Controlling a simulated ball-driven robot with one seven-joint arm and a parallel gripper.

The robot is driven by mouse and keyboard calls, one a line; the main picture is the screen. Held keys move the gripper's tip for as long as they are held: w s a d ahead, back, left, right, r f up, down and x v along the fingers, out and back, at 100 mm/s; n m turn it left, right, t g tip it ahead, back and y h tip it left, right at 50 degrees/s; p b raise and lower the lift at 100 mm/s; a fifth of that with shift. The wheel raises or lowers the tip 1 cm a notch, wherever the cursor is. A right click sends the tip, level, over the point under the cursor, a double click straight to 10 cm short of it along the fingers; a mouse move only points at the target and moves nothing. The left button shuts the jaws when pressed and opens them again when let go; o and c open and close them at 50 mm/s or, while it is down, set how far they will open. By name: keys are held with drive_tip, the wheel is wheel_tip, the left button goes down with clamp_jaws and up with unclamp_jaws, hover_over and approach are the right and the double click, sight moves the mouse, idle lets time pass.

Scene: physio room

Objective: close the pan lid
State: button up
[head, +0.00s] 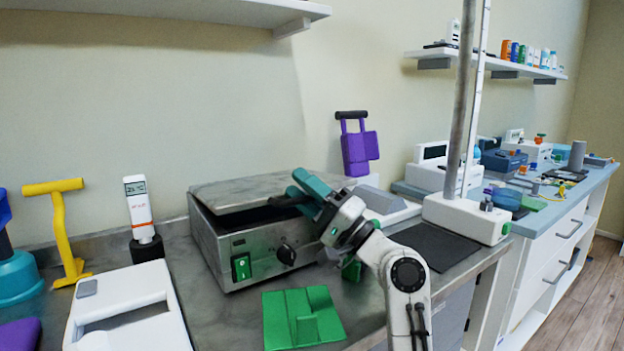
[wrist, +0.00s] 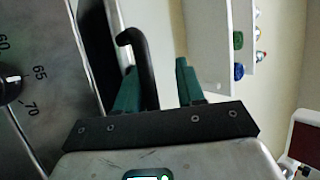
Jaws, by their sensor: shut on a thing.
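The pan is a grey metal box (head: 215,240) on the counter, with a dial and a green switch on its front. Its flat metal lid (head: 235,192) is raised a little, with a dark gap below its front edge. The black handle (head: 285,200) is at the lid's front and is partly hidden by my gripper (head: 300,188). In the wrist view the hooked black handle (wrist: 140,60) rises between the teal fingers of my gripper (wrist: 158,85), against the left finger. My gripper is shut on the handle. The dial (wrist: 10,82) shows at the left of that view.
A white tray-like device (head: 130,310), a white handheld meter (head: 138,200) and a yellow T-handle (head: 62,225) stand left. A metal pole (head: 462,110) rises from a white base at right.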

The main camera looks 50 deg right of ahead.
drive_tip(key=shift+s+r, duration=0.1)
drive_tip(key=shift+r, duration=0.15)
drive_tip(key=r+p, duration=0.3)
drive_tip(key=shift+s+r+p, duration=0.25)
drive_tip(key=shift+r+p, duration=0.05)
drive_tip(key=shift+r, duration=0.1)
drive_tip(key=s+a+r+p, duration=0.3)
drive_tip(key=s+r+p, duration=0.5)
drive_tip(key=s+p, duration=0.4)
drive_tip(key=shift+s+a+r+p, duration=0.35)
drive_tip(key=shift+s+a+p, duration=0.05)
drive_tip(key=shift+p, duration=1.85)
